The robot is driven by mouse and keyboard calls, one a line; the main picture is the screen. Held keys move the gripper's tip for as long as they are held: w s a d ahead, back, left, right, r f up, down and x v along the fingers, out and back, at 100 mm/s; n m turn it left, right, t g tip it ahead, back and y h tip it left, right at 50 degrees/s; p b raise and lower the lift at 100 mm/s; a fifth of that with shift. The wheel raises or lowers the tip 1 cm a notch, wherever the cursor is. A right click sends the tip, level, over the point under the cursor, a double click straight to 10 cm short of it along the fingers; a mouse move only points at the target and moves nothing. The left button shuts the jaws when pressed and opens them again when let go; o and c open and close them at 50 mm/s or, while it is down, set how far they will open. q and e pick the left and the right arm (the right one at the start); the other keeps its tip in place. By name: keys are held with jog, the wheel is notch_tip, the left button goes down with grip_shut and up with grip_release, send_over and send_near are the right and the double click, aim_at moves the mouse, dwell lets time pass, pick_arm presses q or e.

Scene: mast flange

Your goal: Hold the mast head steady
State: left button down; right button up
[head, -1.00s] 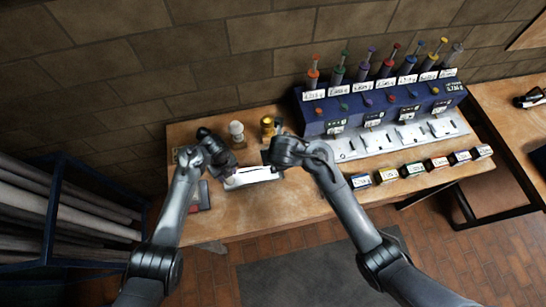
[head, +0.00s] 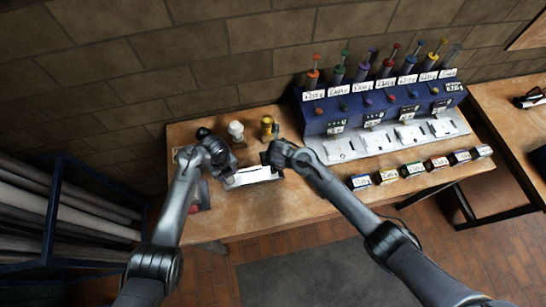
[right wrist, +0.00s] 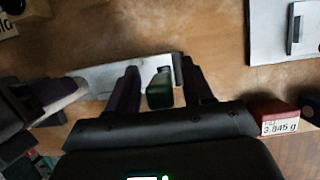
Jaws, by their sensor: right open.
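No part that I can clearly identify as a mast head shows. A long pale bar or tray (head: 254,176) lies on the bench between my grippers; it also shows in the right wrist view (right wrist: 98,78). My left gripper (head: 226,168) is at the bar's left end; whether its jaws are closed on it is unclear. My right gripper (head: 266,158) is at the bar's right end. In the right wrist view, its two dark fingers (right wrist: 160,72) are apart, with a small dark green block (right wrist: 160,91) showing between them. Contact with the block cannot be told.
A blue dispenser rack (head: 385,108) with coloured plungers and white pans stands at the right. Several small labelled boxes (head: 413,170) line the front edge. A white-topped jar (head: 236,130) and a yellow jar (head: 267,127) stand behind my grippers.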

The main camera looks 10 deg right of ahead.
grip_shut()
jog(key=shift+d, duration=0.1)
jog(key=shift+w+d+y, duration=0.1)
jog(key=shift+d+y, duration=0.2)
jog(key=shift+y, duration=0.1)
pick_arm(q)
jog(key=shift+d, duration=0.1)
pick_arm(e)
jog(key=shift+d+f+m+t+y, duration=0.1)
jog(key=shift+d+f+m+y, duration=0.35)
jog(key=shift+d+f+y, duration=0.75)
jog(key=shift+d+f+m+t+y, duration=0.1)
jog(key=shift+d+f+m+y, duration=0.35)
jog(key=shift+d+y, duration=1.4)
jog(key=shift+d+f+m+t+y, duration=0.1)
jog(key=shift+d+f+m+y, duration=0.5)
jog(key=shift+y, duration=1.75)
jog(key=shift+d+f, duration=0.1)
jog(key=shift+f, duration=0.2)
